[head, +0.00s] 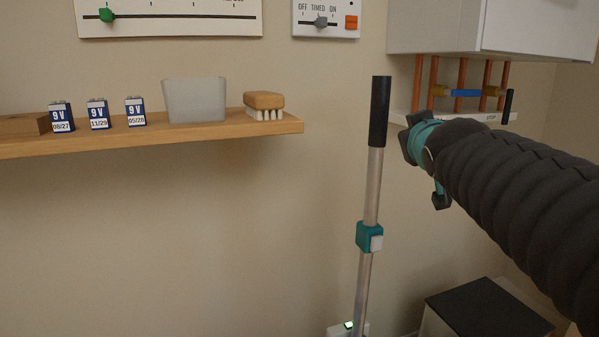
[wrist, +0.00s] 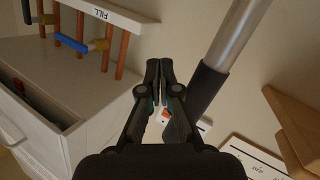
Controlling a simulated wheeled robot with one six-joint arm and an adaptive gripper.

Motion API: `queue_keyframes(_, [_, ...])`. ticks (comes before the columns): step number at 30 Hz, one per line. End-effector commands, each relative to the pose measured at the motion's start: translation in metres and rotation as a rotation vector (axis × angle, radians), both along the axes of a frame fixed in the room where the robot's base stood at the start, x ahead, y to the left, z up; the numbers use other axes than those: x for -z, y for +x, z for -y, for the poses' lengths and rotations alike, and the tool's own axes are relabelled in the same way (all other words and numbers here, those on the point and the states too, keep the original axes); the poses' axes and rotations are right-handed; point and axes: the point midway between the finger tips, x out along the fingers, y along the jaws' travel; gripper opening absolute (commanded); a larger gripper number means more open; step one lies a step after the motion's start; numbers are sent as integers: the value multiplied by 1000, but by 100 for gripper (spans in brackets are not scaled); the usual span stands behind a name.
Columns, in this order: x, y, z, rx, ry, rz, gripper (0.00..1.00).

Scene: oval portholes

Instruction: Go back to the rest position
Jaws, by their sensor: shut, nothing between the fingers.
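My arm reaches in from the right in the head view and ends near the upright pole. My gripper shows in the wrist view (wrist: 161,82), with its two dark fingertips together and nothing between them.
A wooden shelf (head: 220,133) on the left holds several 9 V batteries, a frosted bin (head: 194,100) and a brush (head: 264,103). A white cabinet (head: 540,25) with copper pipes (head: 433,85) is at upper right. A dark-topped box (head: 488,306) stands low right. Wall space below the shelf is clear.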

Motion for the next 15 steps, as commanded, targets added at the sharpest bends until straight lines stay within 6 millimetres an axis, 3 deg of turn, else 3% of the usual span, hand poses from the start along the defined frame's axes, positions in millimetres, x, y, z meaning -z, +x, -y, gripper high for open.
queue_keyframes(3, [62,-47,-5,33,90,-192,0])
queue_keyframes(9, [162,-131,-18,74,219,-499,0])
queue_keyframes(15, [239,-211,-35,98,312,-757,0])
